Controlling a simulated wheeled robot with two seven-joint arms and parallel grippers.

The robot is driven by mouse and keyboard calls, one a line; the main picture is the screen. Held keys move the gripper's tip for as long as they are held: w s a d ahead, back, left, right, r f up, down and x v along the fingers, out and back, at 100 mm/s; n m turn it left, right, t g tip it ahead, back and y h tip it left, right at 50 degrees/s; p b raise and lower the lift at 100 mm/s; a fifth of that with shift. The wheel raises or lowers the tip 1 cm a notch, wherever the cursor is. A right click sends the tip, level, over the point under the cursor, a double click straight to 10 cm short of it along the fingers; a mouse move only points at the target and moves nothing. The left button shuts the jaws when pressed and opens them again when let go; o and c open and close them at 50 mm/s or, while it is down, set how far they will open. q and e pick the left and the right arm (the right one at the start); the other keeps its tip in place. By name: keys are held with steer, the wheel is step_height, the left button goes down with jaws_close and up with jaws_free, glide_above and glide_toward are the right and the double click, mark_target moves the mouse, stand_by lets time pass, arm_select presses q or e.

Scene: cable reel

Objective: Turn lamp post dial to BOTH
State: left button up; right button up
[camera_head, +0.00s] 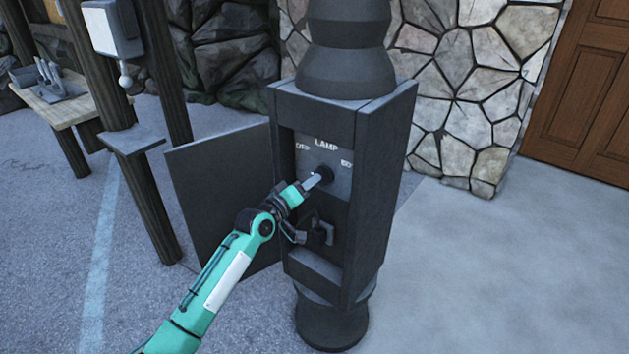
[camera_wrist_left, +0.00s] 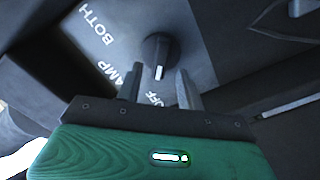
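The dial (camera_head: 324,173) is a round black knob on the grey panel (camera_head: 338,183) inside the open lamp post box. It also shows in the left wrist view (camera_wrist_left: 157,47), where its white mark points down towards the partly hidden OFF label. LAMP lies to the mark's left and BOTH at the upper left. My left gripper (camera_head: 315,180) is right at the dial and partly covers it in the head view. In the left wrist view its two fingers (camera_wrist_left: 159,88) are apart, with the knob just beyond the gap; contact cannot be told. My right gripper is not in view.
The box door (camera_head: 222,180) stands open to the left, behind my left arm. A plug and outlet (camera_head: 318,234) sit below the dial. A wooden table (camera_head: 70,108) and posts are at the left. Open paving (camera_head: 490,270) lies to the right of the lamp post.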

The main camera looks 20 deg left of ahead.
mark_target(326, 174)
arm_select(q)
steer(key=x, duration=0.3)
steer(key=shift+w, duration=0.1)
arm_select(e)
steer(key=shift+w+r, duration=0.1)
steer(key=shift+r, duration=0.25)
arm_select(q)
jaws_close()
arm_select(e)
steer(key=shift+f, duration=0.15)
